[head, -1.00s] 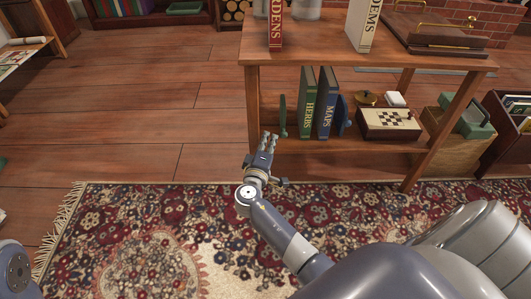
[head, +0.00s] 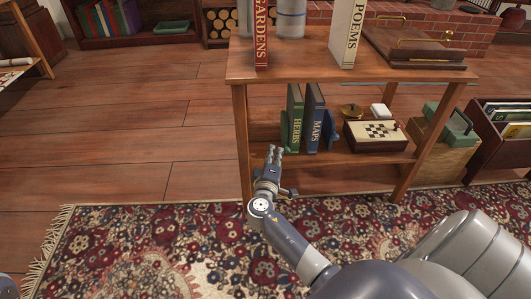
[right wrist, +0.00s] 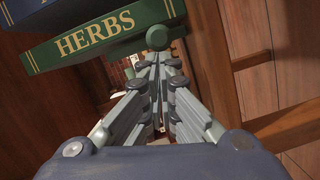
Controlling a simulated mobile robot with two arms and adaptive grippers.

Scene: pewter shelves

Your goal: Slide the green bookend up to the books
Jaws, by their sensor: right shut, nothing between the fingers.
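The green bookend (head: 284,128) stands on the lower shelf, close against the left side of the green HERBS book (head: 296,118). I cannot tell whether they touch. A blue MAPS book (head: 315,118) stands right of HERBS, with a blue bookend (head: 332,130) at its other side. My right gripper (head: 274,152) is shut and empty at the shelf's front, just below and left of the bookend. In the right wrist view, the shut fingers (right wrist: 157,65) point inward beside the HERBS book (right wrist: 95,35); a round green knob (right wrist: 157,37) shows beyond their tips. My left gripper is out of view.
The shelf's left front leg (head: 243,145) stands just left of my gripper. GARDENS (head: 261,35) and POEMS (head: 347,35) stand above.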

